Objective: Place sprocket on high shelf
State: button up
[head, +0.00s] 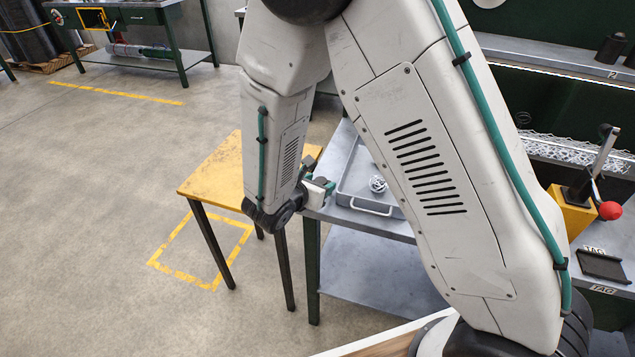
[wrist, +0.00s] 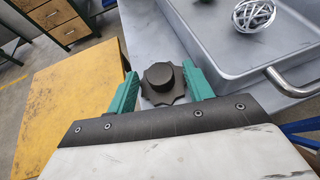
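The sprocket, a dark grey toothed disc with a raised round hub (wrist: 162,77), shows in the wrist view between the green fingers of my gripper (wrist: 162,85). Its teeth come very close to both fingers, and I cannot tell whether they touch. The grey bench top lies behind it; whether the sprocket rests on the bench is not clear. In the head view, my gripper (head: 318,187) is low at the left edge of the grey bench (head: 385,226). I cannot make out the sprocket surely there. No high shelf is identifiable with certainty.
A grey tray (head: 352,185) with a handle holds a wire ball (head: 378,184), right of my gripper. A yellow table (head: 215,170) stands left of the bench. A lower shelf (head: 375,270) is under the bench. A red-knobbed lever (head: 609,210) is far right. Open floor lies left.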

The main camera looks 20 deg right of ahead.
jog(key=shift+r, duration=0.15)
jog(key=shift+s+a+r, duration=0.15)
jog(key=shift+a, duration=0.1)
jog(key=v, duration=1.1)
jog(key=shift+s, duration=0.15)
